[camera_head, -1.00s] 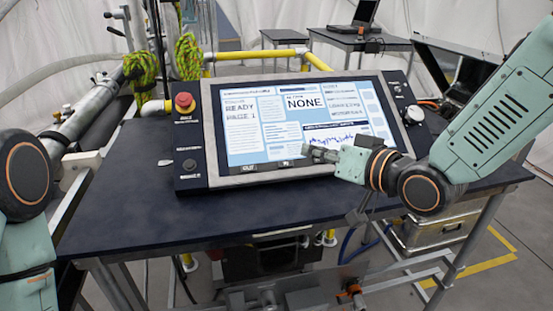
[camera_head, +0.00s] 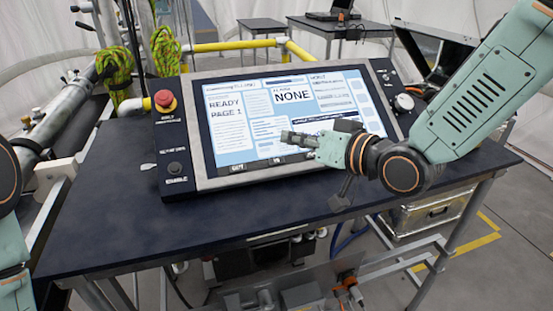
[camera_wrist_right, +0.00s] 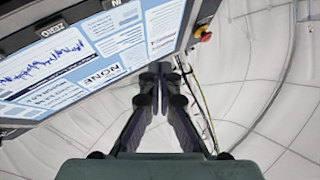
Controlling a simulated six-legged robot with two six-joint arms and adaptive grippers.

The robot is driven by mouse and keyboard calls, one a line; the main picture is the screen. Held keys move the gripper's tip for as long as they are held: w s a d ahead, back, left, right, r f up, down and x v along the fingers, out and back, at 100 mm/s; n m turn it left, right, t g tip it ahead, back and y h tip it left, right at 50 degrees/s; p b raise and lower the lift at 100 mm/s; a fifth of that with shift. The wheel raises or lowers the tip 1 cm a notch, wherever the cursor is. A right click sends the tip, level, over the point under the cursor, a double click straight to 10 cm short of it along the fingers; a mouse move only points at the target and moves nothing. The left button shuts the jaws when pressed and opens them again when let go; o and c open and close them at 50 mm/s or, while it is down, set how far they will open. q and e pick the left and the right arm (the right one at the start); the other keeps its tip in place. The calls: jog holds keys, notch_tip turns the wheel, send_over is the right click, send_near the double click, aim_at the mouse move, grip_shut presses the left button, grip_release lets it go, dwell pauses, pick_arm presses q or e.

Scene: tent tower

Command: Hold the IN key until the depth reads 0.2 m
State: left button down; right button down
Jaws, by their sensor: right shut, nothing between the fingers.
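The control panel (camera_head: 188,135) stands tilted on a dark table, with a lit screen reading READY, PAGE 1 and NONE. The IN key (camera_head: 278,161) is on the bezel below the screen. Its label also shows at the top of the right wrist view (camera_wrist_right: 116,3). My right gripper (camera_head: 288,137) is shut and empty, with its tips over the lower screen in the head view, above and slightly right of the IN key. Its fingers meet in the wrist view (camera_wrist_right: 160,72), appearing apart from the panel. I cannot read a depth value. My left gripper is out of view.
The OUT key (camera_head: 237,168) is left of IN, and a ZERO key (camera_wrist_right: 51,31) shows in the wrist view. A red stop button (camera_head: 165,100) is at the panel's upper left. The dark table (camera_head: 200,232) is clear in front. Yellow rails (camera_head: 235,45) stand behind.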

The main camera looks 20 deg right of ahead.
aim_at(277, 161)
jog(key=w+f+b, duration=0.1)
jog(key=f+b, duration=0.1)
jog(key=w+f+b, duration=0.3)
jog(key=f, duration=0.1)
jog(key=shift+w+a+f+b, duration=0.2)
jog(key=shift+w+a+b, duration=0.15)
jog(key=shift+b, duration=0.05)
jog(key=shift+w+f, duration=0.2)
jog(key=shift+f, duration=0.05)
jog(key=shift+w+d+f+b, duration=0.1)
jog(key=shift+d+f+b, duration=0.1)
jog(key=shift+f+b, duration=0.1)
jog(key=shift+r, duration=0.1)
jog(key=shift+w+a, duration=0.15)
jog(key=shift+a, duration=0.05)
jog(key=shift+d, duration=0.2)
jog(key=shift+a, duration=0.15)
